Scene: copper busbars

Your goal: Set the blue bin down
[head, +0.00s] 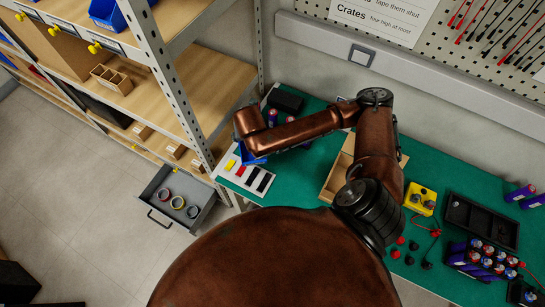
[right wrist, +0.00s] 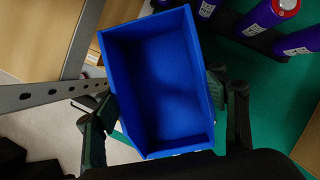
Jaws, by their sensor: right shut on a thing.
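The blue bin (right wrist: 160,85) fills the middle of the right wrist view, empty and open toward the camera. My right gripper (right wrist: 163,97) is shut on it, with one dark finger at each side of the bin. In the head view only a blue corner of the bin (head: 252,158) shows below my right wrist, by the left end of the green bench (head: 310,170). I cannot tell whether the bin touches the bench. My left gripper is in neither view.
A white strip with coloured bars (head: 246,174) lies just below the bin. A wooden tray (head: 335,180) is to its right. A shelf rack post (head: 170,85) stands close on the left, with an open grey drawer (head: 180,200) below. Purple cylinders (right wrist: 272,12) stand near the bin.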

